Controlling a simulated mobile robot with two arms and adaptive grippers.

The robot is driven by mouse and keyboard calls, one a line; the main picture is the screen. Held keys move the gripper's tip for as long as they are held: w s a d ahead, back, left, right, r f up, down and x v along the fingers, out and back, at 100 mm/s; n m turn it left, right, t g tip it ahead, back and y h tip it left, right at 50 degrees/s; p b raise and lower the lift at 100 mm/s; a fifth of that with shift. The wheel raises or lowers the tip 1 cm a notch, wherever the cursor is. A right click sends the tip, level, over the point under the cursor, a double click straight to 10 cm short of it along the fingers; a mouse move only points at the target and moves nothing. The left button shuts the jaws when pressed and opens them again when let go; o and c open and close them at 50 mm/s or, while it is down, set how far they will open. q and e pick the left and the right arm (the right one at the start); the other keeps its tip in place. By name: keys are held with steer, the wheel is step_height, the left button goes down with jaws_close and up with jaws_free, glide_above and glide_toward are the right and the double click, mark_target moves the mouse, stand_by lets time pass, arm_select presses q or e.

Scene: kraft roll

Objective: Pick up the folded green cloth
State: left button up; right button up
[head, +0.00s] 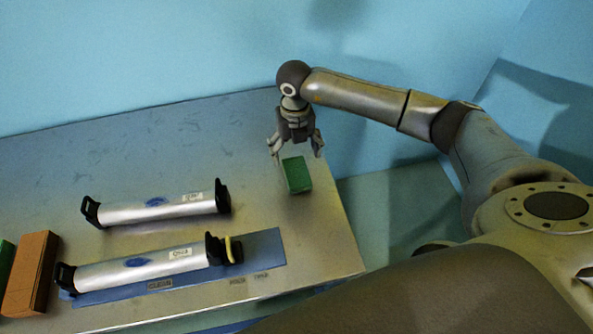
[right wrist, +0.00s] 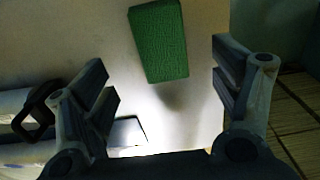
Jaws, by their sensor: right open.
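The folded green cloth (head: 297,175) lies as a small rectangular block on the metal table (head: 330,235), near its right side. My right gripper (head: 296,150) is above and just behind it in the head view, pointing down, with its fingers apart. In the right wrist view the cloth (right wrist: 160,42) is upper centre, beyond the open fingertips (right wrist: 165,75). Nothing is between the fingers, and I see no contact with the cloth. My left gripper is not in view.
Two silver rolls with black end brackets, the rear one (head: 160,207) and the front one (head: 140,270), lie left of the cloth. The front one is over a blue mat (head: 267,250). A brown block (head: 30,273) is at far left. The table's right edge is close to the cloth.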

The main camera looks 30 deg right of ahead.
mark_target(296, 170)
step_height(296, 170, down, 3)
steer(key=shift+r, duration=0.1)
steer(key=shift+s+f+p, duration=0.1)
steer(key=shift+f+p, duration=0.2)
steer(key=shift+p, duration=0.2)
steer(key=f, duration=0.1)
steer(key=f+p, duration=0.1)
steer(key=f, duration=0.1)
steer(key=shift+s+f, duration=0.2)
steer(key=shift+f, duration=0.6)
steer(key=c, duration=1.1)
steer(key=shift+w+r, duration=0.1)
steer(key=shift+r, duration=0.05)
